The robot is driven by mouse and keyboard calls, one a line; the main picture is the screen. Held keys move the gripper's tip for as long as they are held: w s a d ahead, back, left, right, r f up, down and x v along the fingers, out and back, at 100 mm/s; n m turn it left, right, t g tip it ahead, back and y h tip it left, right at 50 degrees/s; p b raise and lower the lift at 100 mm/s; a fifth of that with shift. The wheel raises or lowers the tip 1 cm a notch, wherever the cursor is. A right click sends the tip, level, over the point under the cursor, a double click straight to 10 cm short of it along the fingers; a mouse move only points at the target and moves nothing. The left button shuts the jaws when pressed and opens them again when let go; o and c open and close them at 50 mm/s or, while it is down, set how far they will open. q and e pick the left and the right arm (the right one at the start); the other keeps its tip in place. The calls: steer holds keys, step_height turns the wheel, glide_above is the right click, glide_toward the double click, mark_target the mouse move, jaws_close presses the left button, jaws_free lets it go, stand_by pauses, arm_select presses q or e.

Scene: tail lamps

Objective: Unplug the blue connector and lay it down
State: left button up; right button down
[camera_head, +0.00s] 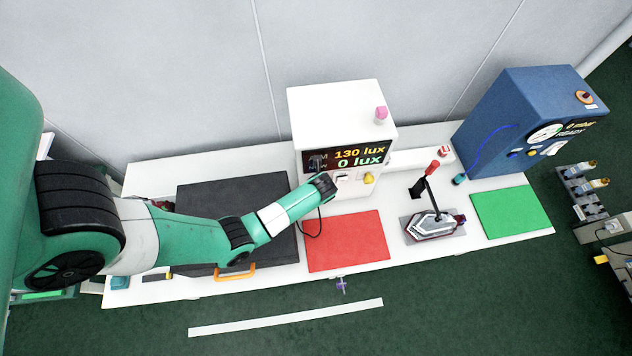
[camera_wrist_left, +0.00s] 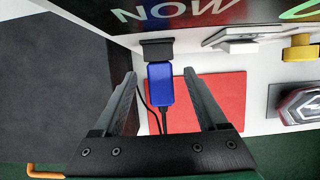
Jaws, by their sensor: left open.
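The blue connector (camera_wrist_left: 160,86) shows in the left wrist view, with its upper end against a black socket (camera_wrist_left: 157,49) on the white tester (camera_head: 330,108). A black cable (camera_wrist_left: 155,118) runs from its lower end. My left gripper (camera_wrist_left: 160,77) is open, with one finger on each side of the connector and a gap on both sides. In the head view my left arm reaches to the tester's front and hides the connector; the black cable (camera_head: 319,222) hangs below the wrist. My right gripper is not in view.
A red mat (camera_head: 347,243) lies in front of the tester, a green mat (camera_head: 511,212) at the right. A lamp-like part on a fixture (camera_head: 434,228) stands between the coloured mats. A blue machine (camera_head: 520,115) stands at the right.

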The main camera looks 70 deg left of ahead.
arm_select(q)
jaws_close()
stand_by(0.8)
